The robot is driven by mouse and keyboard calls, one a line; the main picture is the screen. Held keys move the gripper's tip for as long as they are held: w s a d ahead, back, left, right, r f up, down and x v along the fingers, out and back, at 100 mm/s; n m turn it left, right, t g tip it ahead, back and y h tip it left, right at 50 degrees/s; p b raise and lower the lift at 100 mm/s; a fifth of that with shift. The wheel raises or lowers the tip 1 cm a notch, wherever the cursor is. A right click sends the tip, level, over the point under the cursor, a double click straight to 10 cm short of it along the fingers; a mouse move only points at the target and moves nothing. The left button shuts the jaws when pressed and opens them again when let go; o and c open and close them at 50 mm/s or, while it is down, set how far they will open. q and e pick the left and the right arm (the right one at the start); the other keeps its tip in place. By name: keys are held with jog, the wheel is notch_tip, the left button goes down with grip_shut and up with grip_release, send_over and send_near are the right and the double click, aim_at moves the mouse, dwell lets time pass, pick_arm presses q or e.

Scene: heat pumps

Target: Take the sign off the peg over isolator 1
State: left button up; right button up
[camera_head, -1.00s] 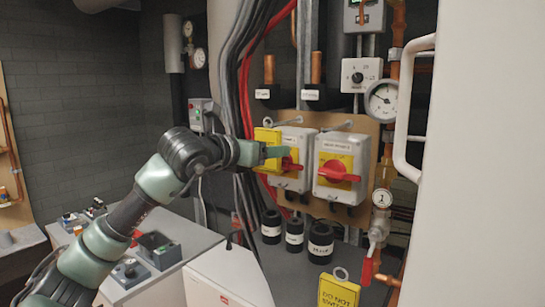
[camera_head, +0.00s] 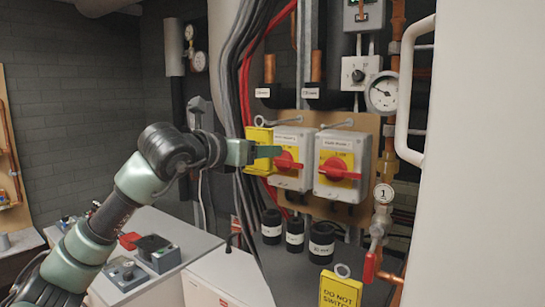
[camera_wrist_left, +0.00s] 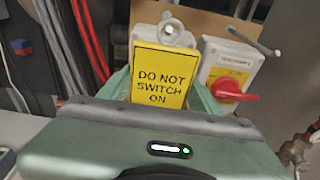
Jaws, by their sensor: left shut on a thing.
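The yellow "DO NOT SWITCH ON" sign (camera_head: 258,137) is in my left gripper (camera_head: 268,152), just left of the left isolator (camera_head: 291,146). In the left wrist view the sign (camera_wrist_left: 162,75) faces me, upright, with the green fingers (camera_wrist_left: 160,95) closed at its two sides. Its pale ring (camera_wrist_left: 173,30) is at the top. The peg (camera_wrist_left: 257,40) over the isolator with the red handle (camera_wrist_left: 230,91) shows bare to the right, apart from the ring. The right gripper is not in view.
A second isolator (camera_head: 341,164) with a red handle and its own peg (camera_head: 337,123) is to the right. Another yellow sign (camera_head: 340,291) is lower down. Cables (camera_head: 240,70) run behind my gripper; gauges and pipes are at right.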

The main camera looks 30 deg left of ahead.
pick_arm(q)
jog(key=shift+s+a+b, duration=0.15)
jog(key=shift+s+b, duration=0.6)
jog(key=shift+s, duration=0.65)
